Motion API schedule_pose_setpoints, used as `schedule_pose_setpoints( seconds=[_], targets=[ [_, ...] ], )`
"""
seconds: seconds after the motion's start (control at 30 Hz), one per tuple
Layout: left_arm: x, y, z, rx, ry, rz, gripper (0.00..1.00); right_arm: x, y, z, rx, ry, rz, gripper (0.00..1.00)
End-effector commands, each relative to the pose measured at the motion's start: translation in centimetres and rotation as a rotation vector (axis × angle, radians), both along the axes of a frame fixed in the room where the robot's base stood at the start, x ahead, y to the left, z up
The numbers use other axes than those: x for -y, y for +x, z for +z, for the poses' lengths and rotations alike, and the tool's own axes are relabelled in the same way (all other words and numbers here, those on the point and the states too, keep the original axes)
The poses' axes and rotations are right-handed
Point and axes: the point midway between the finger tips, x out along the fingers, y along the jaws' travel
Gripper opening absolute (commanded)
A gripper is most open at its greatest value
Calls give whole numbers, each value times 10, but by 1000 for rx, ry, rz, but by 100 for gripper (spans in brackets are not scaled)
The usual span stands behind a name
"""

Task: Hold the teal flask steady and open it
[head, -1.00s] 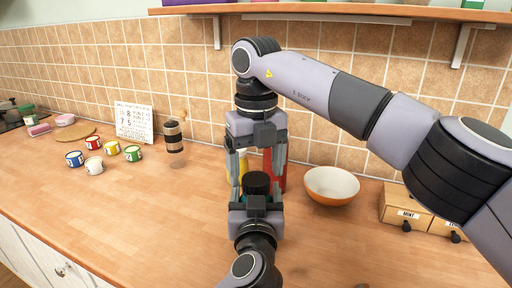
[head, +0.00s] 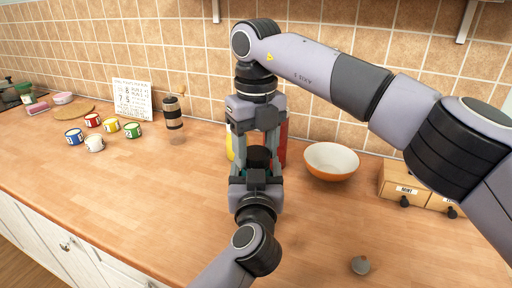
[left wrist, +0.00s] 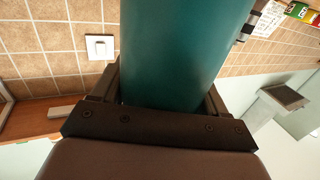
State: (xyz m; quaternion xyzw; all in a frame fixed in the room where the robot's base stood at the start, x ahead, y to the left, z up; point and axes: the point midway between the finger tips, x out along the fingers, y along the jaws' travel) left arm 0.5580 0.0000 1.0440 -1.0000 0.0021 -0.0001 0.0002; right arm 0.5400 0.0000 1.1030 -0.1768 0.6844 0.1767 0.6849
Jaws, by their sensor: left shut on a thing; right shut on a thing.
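The teal flask (left wrist: 180,55) fills the middle of the left wrist view, between the fingers of my left gripper (left wrist: 165,95), which is shut on its body. In the head view the flask is mostly hidden behind my left gripper (head: 256,176); its black lid (head: 258,157) shows above. My right gripper (head: 258,150) comes down from above, its fingers on both sides of the lid and shut on it. Whether the lid has turned cannot be told.
Close behind the grippers stand a red container (head: 283,143) and a yellow one (head: 229,142), partly hidden. An orange bowl (head: 331,161) and wooden drawers (head: 397,183) are at right. A grey knob-like object (head: 360,265) lies in front. Several cups and a grinder (head: 173,115) stand left.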

Motion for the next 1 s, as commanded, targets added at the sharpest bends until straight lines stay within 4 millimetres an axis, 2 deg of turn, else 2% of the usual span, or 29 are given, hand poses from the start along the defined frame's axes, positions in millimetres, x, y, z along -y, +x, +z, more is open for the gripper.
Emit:
schedule_pose_setpoints(
  seconds=[0.17,1.0],
  targets=[
    [0,0,-2,-5,1,0,0,0,0,1,1,0,156,21],
    [0,0,-2,-4,1,0,0,0,0,6,1,0,149,21]
  ],
)
